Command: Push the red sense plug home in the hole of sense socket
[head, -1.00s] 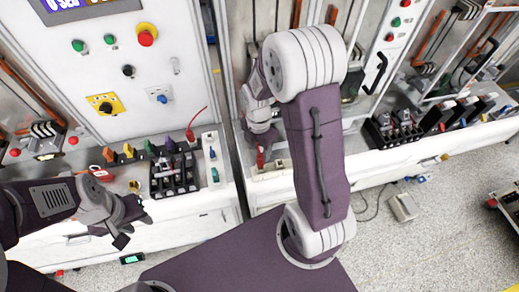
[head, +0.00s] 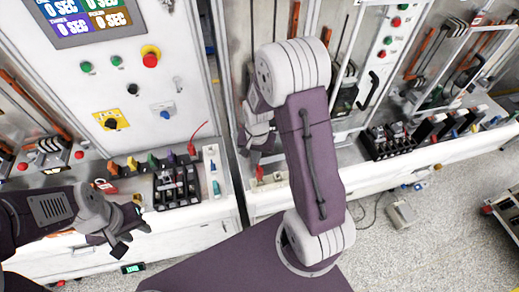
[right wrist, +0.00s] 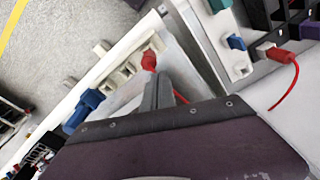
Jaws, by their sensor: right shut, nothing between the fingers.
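The red sense plug (right wrist: 149,60) shows in the right wrist view at the edge of a cream socket block (right wrist: 125,73); it also shows in the head view (head: 259,172). How deep it sits in the hole cannot be told. My right gripper (right wrist: 158,80) is shut and empty, its fingertips right behind the plug, touching or nearly so. A red cable runs behind the fingers. My left gripper (head: 131,236) hangs in front of the left bench, clear of the plug; its jaw opening is unclear.
Another red plug (right wrist: 272,52) with a red lead sits on the left bench. A black breaker block (head: 177,186) stands there near coloured plugs. A narrow gap separates the two benches. The floor at right is mostly open.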

